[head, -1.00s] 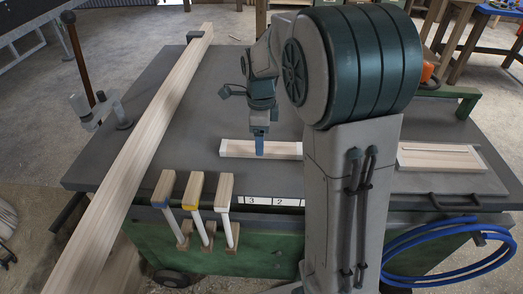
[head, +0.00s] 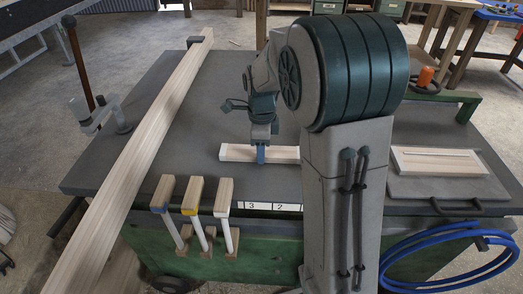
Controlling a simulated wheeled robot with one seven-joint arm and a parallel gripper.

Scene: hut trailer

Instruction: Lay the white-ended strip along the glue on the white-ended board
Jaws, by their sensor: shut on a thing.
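My gripper (head: 261,156) is low over the middle of the table, with its blue fingers shut on a pale wooden piece (head: 238,154). I take this piece to be the white-ended strip; its left end looks whitish. It lies nearly level, left to right, and its right end reaches close to my arm column. I cannot tell whether it touches the table or whether anything lies under it. A pale board (head: 440,161) with a thin line along its top rests on a grey plate at the right. Its end colour and any glue are too small to make out.
A long timber beam (head: 140,148) crosses the table's left side. Several wood-topped pieces with blue, yellow and white bands, one the white-banded piece (head: 224,196), stand at the front edge beside number labels (head: 268,206). A blue hose (head: 440,262) hangs front right. The table's back middle is clear.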

